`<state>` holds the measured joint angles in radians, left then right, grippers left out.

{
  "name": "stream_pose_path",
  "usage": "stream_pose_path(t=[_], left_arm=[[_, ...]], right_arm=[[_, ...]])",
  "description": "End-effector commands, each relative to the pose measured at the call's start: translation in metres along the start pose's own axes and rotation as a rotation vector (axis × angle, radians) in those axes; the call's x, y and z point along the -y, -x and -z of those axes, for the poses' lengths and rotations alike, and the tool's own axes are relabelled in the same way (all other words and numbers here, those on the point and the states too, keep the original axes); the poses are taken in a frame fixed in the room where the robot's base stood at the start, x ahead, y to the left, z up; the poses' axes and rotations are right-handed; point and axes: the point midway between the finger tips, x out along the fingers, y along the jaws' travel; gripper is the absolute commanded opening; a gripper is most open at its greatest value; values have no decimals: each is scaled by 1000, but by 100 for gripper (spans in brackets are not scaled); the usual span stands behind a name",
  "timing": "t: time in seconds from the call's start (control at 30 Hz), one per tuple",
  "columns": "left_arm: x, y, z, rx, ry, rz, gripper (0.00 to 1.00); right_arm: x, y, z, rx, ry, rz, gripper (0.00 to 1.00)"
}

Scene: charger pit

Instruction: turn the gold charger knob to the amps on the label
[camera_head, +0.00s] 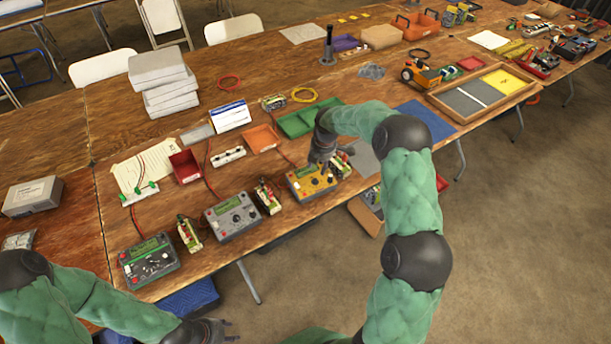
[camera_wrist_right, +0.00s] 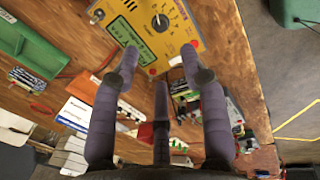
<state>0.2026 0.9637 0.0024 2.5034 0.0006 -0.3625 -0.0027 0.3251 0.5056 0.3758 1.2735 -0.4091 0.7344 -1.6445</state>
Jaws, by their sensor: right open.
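The gold charger (camera_head: 311,186) stands near the table's front edge, right of a grey charger (camera_head: 231,215) and a dark green-faced charger (camera_head: 148,261). In the right wrist view, the gold charger (camera_wrist_right: 190,34) shows its black round knob (camera_wrist_right: 160,21) and a green display. My right gripper (camera_head: 322,165) hangs above this charger. Its fingers (camera_wrist_right: 159,54) are spread, with nothing between them, and appear apart from the knob. My left gripper (camera_head: 231,330) is at the bottom of the head view, away from the chargers; its opening is unclear. I cannot read any amps label.
Battery packs (camera_head: 268,196) stand between the chargers, one (camera_head: 340,165) close right of the gold one. A white-and-blue card (camera_head: 229,116), red bin (camera_head: 185,167), orange tray (camera_head: 262,138) and green tray (camera_head: 297,121) lie behind. Red cables cross the table.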

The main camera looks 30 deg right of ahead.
Motion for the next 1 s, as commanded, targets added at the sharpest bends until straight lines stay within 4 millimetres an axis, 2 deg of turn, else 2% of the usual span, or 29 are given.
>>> stream_pose_path(t=[0.3, 0.5, 0.7, 1.0], left_arm=[[4, -11, 0, 1, 0, 0, 40], [6, -16, 0, 0, 0, 0, 40], [6, -18, 1, 0, 0, 0, 40], [6, -18, 1, 0, 0, 0, 40]], right_arm=[[1, -55, 1, -2, -4, 1, 44], [1, -85, 1, -2, -5, 0, 44], [0, -100, 1, -2, -4, -1, 44], [0, -102, 1, -2, -4, -1, 44]])
